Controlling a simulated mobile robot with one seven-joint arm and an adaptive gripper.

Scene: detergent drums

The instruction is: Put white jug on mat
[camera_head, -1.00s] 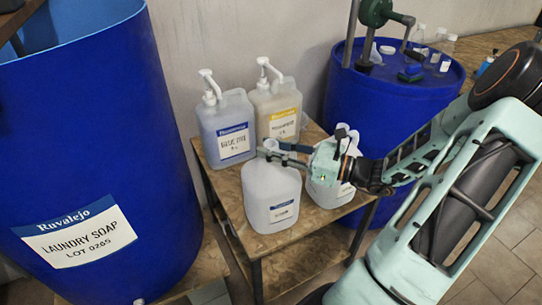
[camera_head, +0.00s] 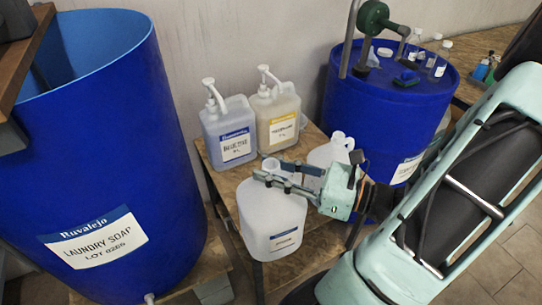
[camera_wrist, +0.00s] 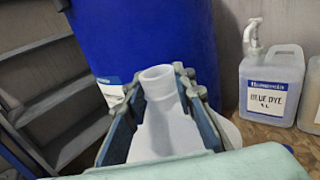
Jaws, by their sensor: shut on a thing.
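A translucent white jug (camera_head: 270,222) with a small label is at the front of the wooden table. It looks upright, and its base overlaps the table's near edge in the head view. I cannot tell whether it is lifted. My gripper (camera_head: 275,174) reaches in from the right and is shut on the jug near its neck. In the wrist view the jug's open neck (camera_wrist: 160,82) stands between the two fingers. A second white jug (camera_head: 330,153) stands behind, partly hidden by my gripper. I cannot make out a mat in either view.
Blue Dye pump jug (camera_head: 228,130) and a yellow-labelled pump jug (camera_head: 276,115) stand at the back of the wooden table (camera_head: 222,190). A tall blue Laundry Soap drum (camera_head: 110,150) rises at the left. Another blue drum (camera_head: 375,110) with bottles on top stands behind right.

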